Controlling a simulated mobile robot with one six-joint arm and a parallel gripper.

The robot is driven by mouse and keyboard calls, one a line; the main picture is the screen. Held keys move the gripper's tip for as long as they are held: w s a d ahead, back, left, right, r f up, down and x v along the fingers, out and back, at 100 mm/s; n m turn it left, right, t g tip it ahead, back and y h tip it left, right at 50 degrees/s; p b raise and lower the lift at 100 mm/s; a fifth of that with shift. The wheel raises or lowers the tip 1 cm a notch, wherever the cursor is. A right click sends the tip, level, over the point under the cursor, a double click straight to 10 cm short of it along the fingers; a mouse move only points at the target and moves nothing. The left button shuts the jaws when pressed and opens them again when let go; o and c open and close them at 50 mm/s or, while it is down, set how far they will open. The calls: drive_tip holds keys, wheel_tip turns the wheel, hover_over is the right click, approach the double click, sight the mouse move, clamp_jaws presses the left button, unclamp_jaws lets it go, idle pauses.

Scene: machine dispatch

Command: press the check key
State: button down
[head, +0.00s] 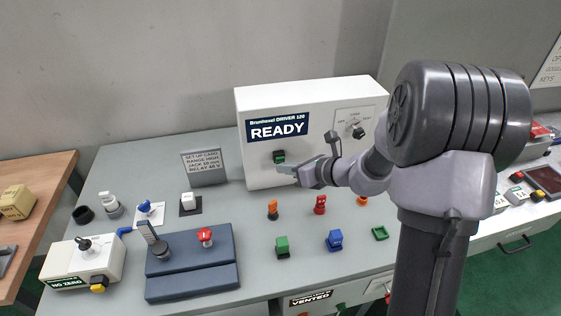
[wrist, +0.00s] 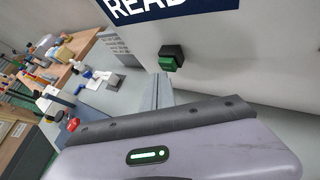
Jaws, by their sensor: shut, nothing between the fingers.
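The white driver box (head: 312,165) stands at the back of the bench with a dark "READY" display (head: 278,129). A green key (head: 279,156) in a black housing sits on its front below the display. The key also shows in the wrist view (wrist: 170,58), with no readable label. My gripper (head: 288,169) is shut and empty, its tip just in front of the box, a little below and right of the key. In the wrist view my gripper (wrist: 162,90) points towards the box face below the key. I cannot tell whether it touches anything.
A setup card (head: 204,166) stands left of the box. A knob (head: 358,131) is on the box's right. Orange and red plugs (head: 272,210), a green block (head: 282,247) and a blue block (head: 335,240) stand in front. A blue base (head: 193,265) with a red knob lies at front left.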

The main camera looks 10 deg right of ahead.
drive_tip(key=shift+w, duration=0.5)
idle(0.4)
drive_tip(key=shift+s, duration=0.95)
drive_tip(key=s+b, duration=0.1)
drive_tip(key=s, duration=0.4)
idle(0.8)
